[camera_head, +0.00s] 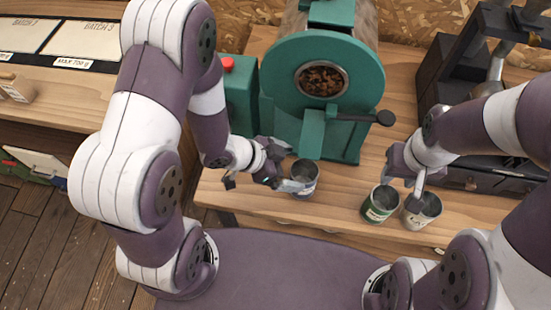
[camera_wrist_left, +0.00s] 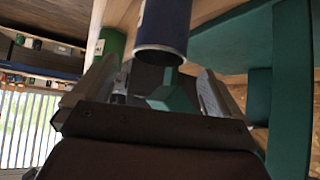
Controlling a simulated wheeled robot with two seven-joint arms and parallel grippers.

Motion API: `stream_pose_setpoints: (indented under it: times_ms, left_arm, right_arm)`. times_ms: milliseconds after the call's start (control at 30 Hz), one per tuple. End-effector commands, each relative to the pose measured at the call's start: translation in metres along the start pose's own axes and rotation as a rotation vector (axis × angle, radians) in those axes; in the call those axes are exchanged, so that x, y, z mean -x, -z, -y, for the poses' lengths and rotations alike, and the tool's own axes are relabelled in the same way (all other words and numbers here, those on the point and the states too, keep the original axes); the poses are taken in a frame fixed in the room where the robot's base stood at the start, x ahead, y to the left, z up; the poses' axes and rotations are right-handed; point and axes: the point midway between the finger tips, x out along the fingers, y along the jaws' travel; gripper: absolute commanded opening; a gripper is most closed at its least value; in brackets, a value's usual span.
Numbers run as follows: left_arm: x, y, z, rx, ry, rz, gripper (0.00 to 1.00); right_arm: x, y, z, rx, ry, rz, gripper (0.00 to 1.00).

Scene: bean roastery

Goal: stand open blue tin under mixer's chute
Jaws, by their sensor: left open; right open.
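The open blue tin (camera_head: 304,180) stands upright on the wooden counter, just at the lower end of the green mixer's chute (camera_head: 312,135); whether its mouth is fully beneath the chute I cannot tell. My left gripper (camera_head: 287,176) is open beside the tin, one finger crossing in front of it. In the left wrist view the blue tin (camera_wrist_left: 160,35) shows ahead between the open fingers (camera_wrist_left: 155,90). My right gripper (camera_head: 408,180) is open above the rim of a whitish tin (camera_head: 424,213), next to a green tin (camera_head: 380,205).
The green mixer (camera_head: 324,52) with its round bean window stands behind the blue tin, its dark-knobbed handle (camera_head: 385,118) jutting right. A black machine (camera_head: 445,75) fills the back right. The counter's front edge runs close to the tins. Labelled batch trays (camera_head: 85,40) lie at upper left.

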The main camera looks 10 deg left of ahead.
Motion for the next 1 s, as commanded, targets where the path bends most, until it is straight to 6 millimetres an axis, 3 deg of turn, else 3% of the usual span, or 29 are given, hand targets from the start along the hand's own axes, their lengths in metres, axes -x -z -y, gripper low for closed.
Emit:
stream_pose_setpoints:
  times_ms: [100, 333, 433, 500, 567, 700, 800, 1000]
  left_arm:
    - [0.032, 0.002, 0.001, 0.003, 0.004, 0.000, 1.00]
    - [0.063, -0.001, 0.007, 0.009, 0.027, 0.023, 1.00]
    - [0.083, -0.014, 0.050, 0.099, 0.214, 0.187, 1.00]
    - [0.113, -0.025, 0.079, 0.258, 0.386, 0.339, 1.00]
    - [0.138, -0.031, 0.085, 0.427, 0.488, 0.440, 1.00]
    - [0.174, -0.028, 0.056, 0.824, 0.550, 0.562, 1.00]
    - [0.179, -0.018, 0.034, 0.981, 0.518, 0.584, 1.00]
    - [0.180, -0.017, 0.027, 1.020, 0.503, 0.592, 1.00]
  right_arm:
    - [0.009, 0.001, 0.000, 0.000, 0.000, 0.000, 0.43]
    - [0.015, 0.002, 0.000, 0.000, 0.000, 0.000, 0.43]
    - [0.015, 0.002, 0.000, 0.000, 0.000, 0.000, 0.43]
    - [0.014, 0.002, 0.000, 0.000, 0.000, 0.000, 0.43]
    - [0.014, 0.002, 0.000, 0.000, 0.000, 0.000, 0.43]
    - [0.014, 0.002, 0.000, 0.000, 0.000, 0.000, 0.43]
    - [0.014, 0.002, 0.000, 0.000, 0.000, 0.000, 0.43]
    - [0.014, 0.002, 0.000, 0.000, 0.000, 0.000, 0.43]
